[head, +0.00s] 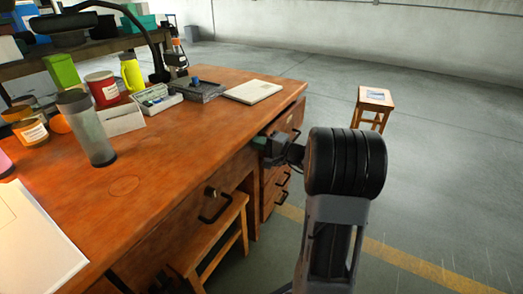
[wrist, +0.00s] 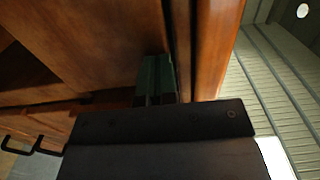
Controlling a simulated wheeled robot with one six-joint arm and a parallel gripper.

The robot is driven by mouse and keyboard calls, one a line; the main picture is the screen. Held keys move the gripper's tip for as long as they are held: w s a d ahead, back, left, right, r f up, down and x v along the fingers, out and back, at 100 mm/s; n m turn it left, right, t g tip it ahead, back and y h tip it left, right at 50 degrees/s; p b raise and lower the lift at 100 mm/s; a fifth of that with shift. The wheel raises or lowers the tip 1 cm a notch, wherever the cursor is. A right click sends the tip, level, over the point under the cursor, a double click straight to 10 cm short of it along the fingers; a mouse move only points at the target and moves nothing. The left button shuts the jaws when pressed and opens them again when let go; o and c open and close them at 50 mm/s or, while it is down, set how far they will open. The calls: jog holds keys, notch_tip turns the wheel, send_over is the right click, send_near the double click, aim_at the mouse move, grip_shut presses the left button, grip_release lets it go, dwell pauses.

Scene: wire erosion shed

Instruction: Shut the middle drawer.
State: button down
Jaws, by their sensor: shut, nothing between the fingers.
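The wooden desk (head: 165,150) has a stack of drawers at its right end, with black handles. The middle drawer (head: 275,180) appears to be in this stack, partly hidden by my gripper and arm; I cannot tell how far it stands out. My gripper (head: 259,142) is shut and empty, level with the upper part of the stack at the desk's edge. In the wrist view its dark green fingers (wrist: 155,78) are close together, beside an upright wooden board (wrist: 215,45). I cannot tell whether they touch the wood.
A wide drawer with a black handle (head: 215,206) is under the desktop, above a wooden stool (head: 225,232). Another stool (head: 375,97) stands on open floor at right.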

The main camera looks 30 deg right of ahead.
jog(key=shift+w+r, duration=0.15)
jog(key=p+v, duration=0.1)
jog(key=v, duration=1.3)
jog(key=shift+p, duration=0.4)
